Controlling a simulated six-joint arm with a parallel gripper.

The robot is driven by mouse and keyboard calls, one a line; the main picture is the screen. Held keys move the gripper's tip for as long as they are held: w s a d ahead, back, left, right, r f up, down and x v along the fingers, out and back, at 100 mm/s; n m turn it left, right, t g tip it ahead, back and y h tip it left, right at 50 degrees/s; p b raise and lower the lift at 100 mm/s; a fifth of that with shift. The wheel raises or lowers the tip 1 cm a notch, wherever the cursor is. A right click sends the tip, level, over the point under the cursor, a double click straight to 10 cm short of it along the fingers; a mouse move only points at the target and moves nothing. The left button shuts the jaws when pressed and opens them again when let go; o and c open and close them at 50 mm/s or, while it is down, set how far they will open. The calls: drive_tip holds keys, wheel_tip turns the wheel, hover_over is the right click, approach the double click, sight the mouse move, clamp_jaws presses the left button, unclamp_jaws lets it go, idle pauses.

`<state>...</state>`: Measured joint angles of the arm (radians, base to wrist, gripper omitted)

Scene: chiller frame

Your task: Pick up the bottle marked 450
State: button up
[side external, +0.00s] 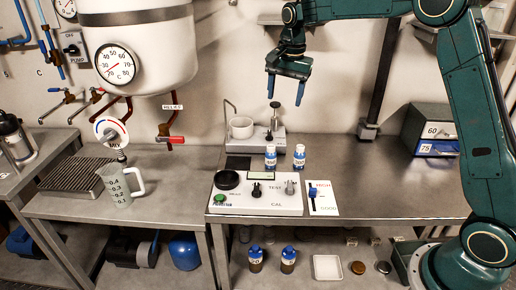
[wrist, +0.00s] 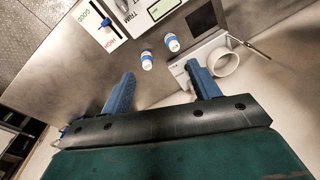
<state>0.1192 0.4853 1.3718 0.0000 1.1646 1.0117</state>
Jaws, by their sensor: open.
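The left one (side external: 270,158) and the right one (side external: 299,157) both carry markings too small to read, so I cannot tell which is marked 450. Both also show in the wrist view, one nearer the fingers (wrist: 147,61) and one farther off (wrist: 172,43). My gripper (side external: 285,100) is open and empty, high above the bench over the bottles. In the wrist view its blue fingers (wrist: 160,70) are spread apart, and neither touches a bottle.
A stand with a white cup (side external: 241,128) and a metal plunger is close behind the bottles. The control panel (side external: 232,203) with knobs lies in front. Two brown blue-capped bottles (side external: 255,260) stand on the lower shelf. The bench to the right (side external: 400,180) is mostly clear.

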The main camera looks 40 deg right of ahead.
sight(271, 146)
drive_tip(key=w+d+f+m+g, duration=0.1)
drive_tip(key=w+d+f+m, duration=0.2)
drive_tip(key=w+f, duration=0.4)
wheel_tip(271, 146, down, 4)
drive_tip(key=shift+w+d+f+m, duration=0.15)
drive_tip(key=shift+w+m, duration=0.1)
drive_tip(key=shift+m, duration=0.35)
drive_tip(key=shift+f, duration=4.3)
drive_tip(key=shift+w+f, duration=0.1)
drive_tip(key=shift+f, duration=2.5)
drive_tip(key=c, duration=1.1)
